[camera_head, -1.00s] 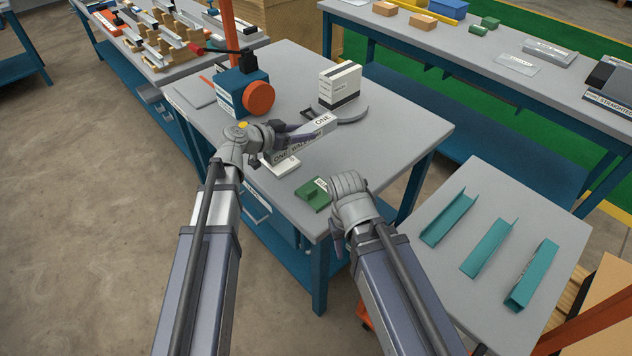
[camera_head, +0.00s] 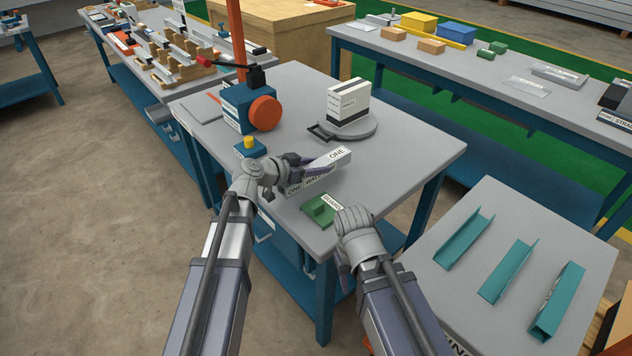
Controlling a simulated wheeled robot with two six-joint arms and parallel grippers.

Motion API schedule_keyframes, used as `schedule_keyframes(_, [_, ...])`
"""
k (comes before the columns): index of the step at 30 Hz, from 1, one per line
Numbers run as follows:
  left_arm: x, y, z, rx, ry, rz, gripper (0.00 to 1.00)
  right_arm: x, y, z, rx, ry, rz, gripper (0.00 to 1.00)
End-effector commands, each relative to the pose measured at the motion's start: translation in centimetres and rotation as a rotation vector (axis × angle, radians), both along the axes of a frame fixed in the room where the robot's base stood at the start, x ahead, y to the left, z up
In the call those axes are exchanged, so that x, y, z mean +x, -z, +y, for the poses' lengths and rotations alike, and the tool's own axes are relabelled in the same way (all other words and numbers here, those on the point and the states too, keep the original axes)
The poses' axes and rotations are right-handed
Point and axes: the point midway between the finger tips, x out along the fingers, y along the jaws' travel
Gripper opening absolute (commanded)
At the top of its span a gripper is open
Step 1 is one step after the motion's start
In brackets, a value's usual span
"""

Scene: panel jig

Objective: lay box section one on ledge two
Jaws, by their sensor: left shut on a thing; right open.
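Box section one (camera_head: 338,155) is a pale, straight bar with a white label reading ONE. My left gripper (camera_head: 298,172) is shut on it, over the grey table (camera_head: 400,165). I cannot tell whether the bar touches anything below. My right gripper (camera_head: 342,262) is open and empty by the table's front edge, just in front of a green block (camera_head: 320,209). Stepped wooden supports (camera_head: 190,72) stand on the far left bench. No label for ledge two can be read, so I cannot tell which one it is.
Teal channels (camera_head: 507,272) lie on the right stand. The table's right side is clear.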

Motion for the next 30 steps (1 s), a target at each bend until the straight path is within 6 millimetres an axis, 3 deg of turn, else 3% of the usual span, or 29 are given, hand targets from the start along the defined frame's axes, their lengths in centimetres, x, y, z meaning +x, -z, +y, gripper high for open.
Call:
schedule_keyframes(12, [0.0, 3.8, 0.0, -0.001, 0.0, 0.0, 0.0, 0.0, 3.8, 0.0, 0.0, 0.0, 0.0, 0.5])
schedule_keyframes(25, [0.0, 4.0, 0.0, -0.001, 0.0, -0.001, 0.0, 0.0, 4.1, 0.0, 0.0, 0.0, 0.0, 0.5])
schedule_keyframes(26, [0.0, 4.0, 0.0, 0.0, 0.0, 0.0, 0.52, 0.0, 4.0, 0.0, 0.0, 0.0, 0.0, 0.5])
schedule_keyframes(30, [0.0, 3.9, 0.0, 0.0, 0.0, 0.0, 0.68, 0.0, 3.9, 0.0, 0.0, 0.0, 0.0, 0.5])
